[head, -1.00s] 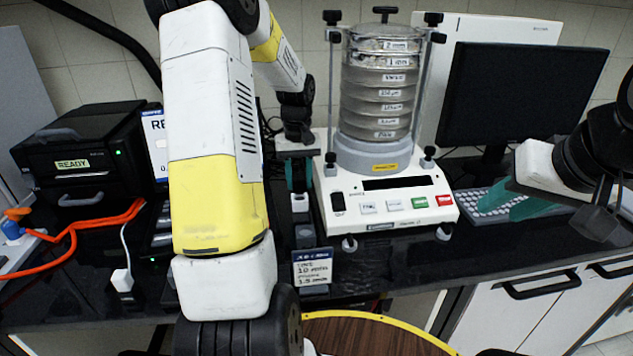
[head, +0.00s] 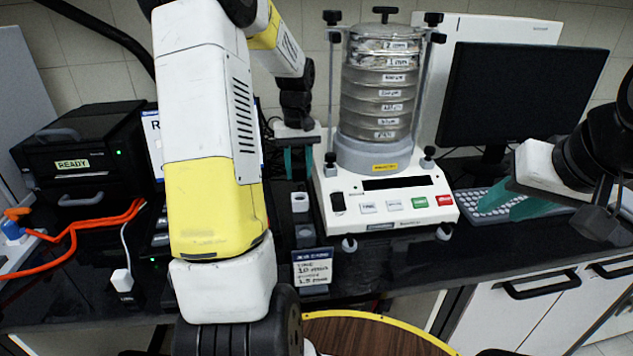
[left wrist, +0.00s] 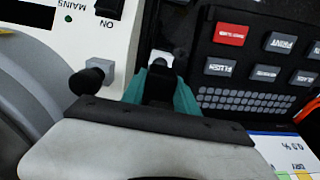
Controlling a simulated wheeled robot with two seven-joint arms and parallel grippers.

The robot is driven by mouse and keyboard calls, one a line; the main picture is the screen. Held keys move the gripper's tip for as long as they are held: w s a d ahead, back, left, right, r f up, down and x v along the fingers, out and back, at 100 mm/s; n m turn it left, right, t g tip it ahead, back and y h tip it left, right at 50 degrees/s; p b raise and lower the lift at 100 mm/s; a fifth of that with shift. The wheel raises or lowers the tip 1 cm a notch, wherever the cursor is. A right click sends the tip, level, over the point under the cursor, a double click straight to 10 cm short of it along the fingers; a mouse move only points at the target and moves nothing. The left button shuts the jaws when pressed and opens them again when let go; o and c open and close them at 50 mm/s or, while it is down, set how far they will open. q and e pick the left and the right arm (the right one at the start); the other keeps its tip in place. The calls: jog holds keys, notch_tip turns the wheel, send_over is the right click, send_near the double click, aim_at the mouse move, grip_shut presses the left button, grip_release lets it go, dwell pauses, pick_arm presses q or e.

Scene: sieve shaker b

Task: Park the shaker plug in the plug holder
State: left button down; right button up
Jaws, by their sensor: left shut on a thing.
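My left gripper (head: 298,162) hangs above the bench just left of the sieve shaker (head: 387,203), its teal fingers pointing down. In the left wrist view, its fingers (left wrist: 160,92) are closed on a dark body that looks like the shaker plug (left wrist: 158,84). Below the gripper in the head view, a small light grey block (head: 300,202) stands on the bench, with a darker grey block (head: 305,236) in front of it. I cannot tell for sure which is the plug holder. My right gripper (head: 525,207) is over the keyboard at right; its opening is unclear.
A sign card (head: 312,267) stands at the bench's front edge. A black READY machine (head: 85,150) with orange cables is at left, and a white plug-like block (head: 121,280) sits near it. A monitor (head: 520,95) and keyboard (head: 490,203) are at right.

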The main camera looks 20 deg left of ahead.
aim_at(299, 165)
pick_arm(q)
jog(key=shift+r, duration=0.1)
jog(key=shift+r, duration=1.4)
